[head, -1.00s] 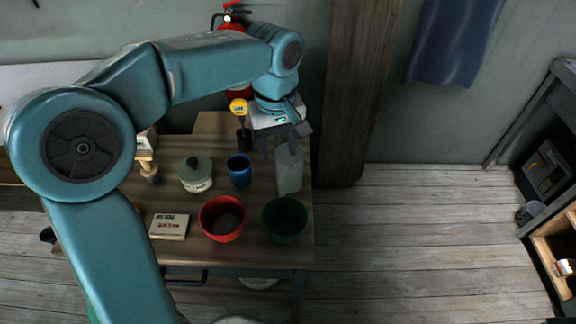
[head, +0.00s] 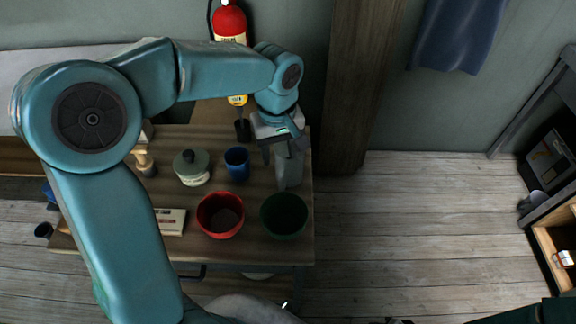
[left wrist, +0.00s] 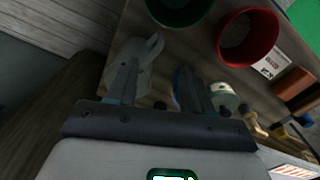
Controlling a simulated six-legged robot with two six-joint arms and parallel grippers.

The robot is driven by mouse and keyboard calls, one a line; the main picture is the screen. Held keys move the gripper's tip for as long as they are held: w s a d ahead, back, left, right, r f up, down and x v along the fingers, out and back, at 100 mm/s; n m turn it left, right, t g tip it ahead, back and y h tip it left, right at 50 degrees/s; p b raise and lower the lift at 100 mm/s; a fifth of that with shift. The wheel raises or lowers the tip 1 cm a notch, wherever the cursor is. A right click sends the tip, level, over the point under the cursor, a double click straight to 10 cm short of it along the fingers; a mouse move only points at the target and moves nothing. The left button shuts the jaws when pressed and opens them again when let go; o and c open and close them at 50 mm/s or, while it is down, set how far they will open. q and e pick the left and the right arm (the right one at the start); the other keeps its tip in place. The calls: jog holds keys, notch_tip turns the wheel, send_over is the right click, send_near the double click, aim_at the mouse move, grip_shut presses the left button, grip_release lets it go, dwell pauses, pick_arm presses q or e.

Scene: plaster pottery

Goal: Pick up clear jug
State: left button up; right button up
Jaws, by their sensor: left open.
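The clear jug (head: 289,172) is a translucent greyish vessel at the back right of the wooden table, partly hidden by my left gripper (head: 283,153). My left gripper points down over the jug's upper part, with its fingers apart. In the left wrist view the jug (left wrist: 143,62) lies behind and around the left-hand finger of my gripper (left wrist: 157,75), its handle towards the gap. Nothing is held between the fingers. Whether a finger touches the jug, I cannot tell. My right gripper is not in view; only a bit of my right arm shows at bottom right.
A blue cup (head: 237,164) and a lidded pot (head: 191,168) stand left of the jug. A green bowl (head: 284,215) and a red bowl (head: 220,215) stand in front. A wooden post (head: 355,90) rises just right of the table. The floor to the right is clear.

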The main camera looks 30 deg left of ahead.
aim_at(282, 178)
pick_arm(q)
jog(key=f, duration=0.3)
jog(key=shift+w+a+f, duration=0.15)
jog(key=shift+w+f, duration=0.1)
jog(key=shift+f, duration=0.4)
jog(key=shift+s+f, duration=0.15)
jog(key=shift+s, duration=0.05)
jog(key=f, duration=0.3)
jog(key=f+p, duration=0.1)
jog(key=f, duration=0.1)
jog(key=shift+d+f, duration=0.1)
jog(key=shift+d, duration=0.3)
jog(key=shift+s, duration=0.15)
